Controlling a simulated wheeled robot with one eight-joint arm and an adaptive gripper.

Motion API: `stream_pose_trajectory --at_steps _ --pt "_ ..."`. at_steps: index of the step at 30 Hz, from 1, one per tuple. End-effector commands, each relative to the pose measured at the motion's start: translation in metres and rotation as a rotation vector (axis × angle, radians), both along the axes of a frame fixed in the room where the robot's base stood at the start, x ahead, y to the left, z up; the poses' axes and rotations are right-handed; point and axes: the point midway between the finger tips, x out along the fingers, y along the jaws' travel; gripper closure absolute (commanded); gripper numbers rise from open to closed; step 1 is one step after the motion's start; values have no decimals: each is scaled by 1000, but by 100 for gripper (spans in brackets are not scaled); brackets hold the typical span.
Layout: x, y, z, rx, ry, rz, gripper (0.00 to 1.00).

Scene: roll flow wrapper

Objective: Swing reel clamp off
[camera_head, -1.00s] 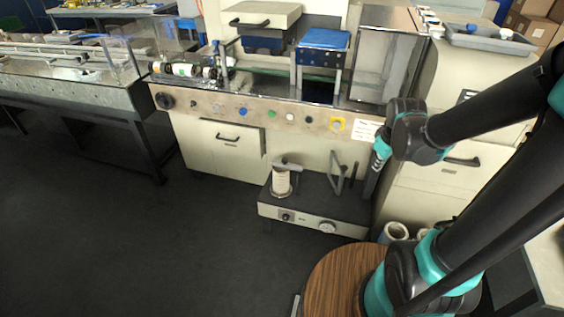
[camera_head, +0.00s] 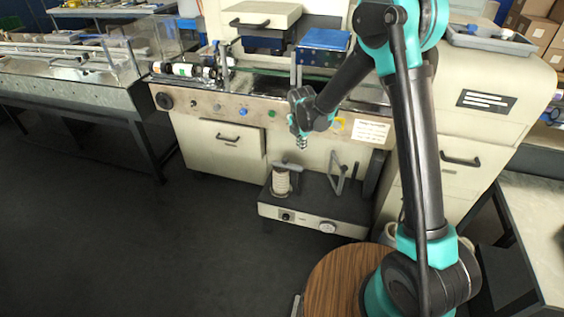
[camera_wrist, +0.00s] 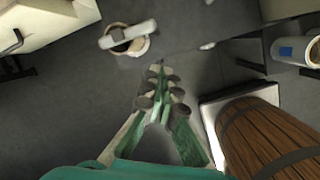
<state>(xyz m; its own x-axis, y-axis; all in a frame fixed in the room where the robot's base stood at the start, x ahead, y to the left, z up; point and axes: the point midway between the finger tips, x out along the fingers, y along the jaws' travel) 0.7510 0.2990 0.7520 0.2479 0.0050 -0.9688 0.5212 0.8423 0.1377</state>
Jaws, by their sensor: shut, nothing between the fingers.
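The white reel (camera_head: 281,184) stands upright on the low grey unit (camera_head: 315,203) in the head view. The clamp (camera_head: 284,166) is a small grey part on top of the reel; its exact angle is hard to tell there. In the wrist view, a pale clamp bar (camera_wrist: 128,34) with a grey block lies across the pale round reel (camera_wrist: 138,48). My gripper (camera_head: 301,144) hangs above and slightly right of the reel, apart from it. Its fingers (camera_wrist: 162,88) are shut and empty in the wrist view, with the reel beyond and left of them.
A grey angled bracket (camera_head: 337,172) stands on the unit right of the reel. The machine's button panel (camera_head: 205,104) is behind my gripper. A brown wooden round top (camera_head: 335,283) is in front of the unit. The floor (camera_head: 130,240) at left is clear.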

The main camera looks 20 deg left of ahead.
Motion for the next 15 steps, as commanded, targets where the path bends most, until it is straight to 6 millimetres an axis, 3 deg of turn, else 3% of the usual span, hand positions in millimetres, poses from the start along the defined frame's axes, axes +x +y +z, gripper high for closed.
stream_pose_trajectory --at_steps 1,6,10,15 --pt "2 19 -11 -21 1 81 100" --pt "2 64 -41 -89 4 321 100" --pt "0 86 -56 -123 6 441 100" --pt "-2 98 -65 -143 7 512 100"
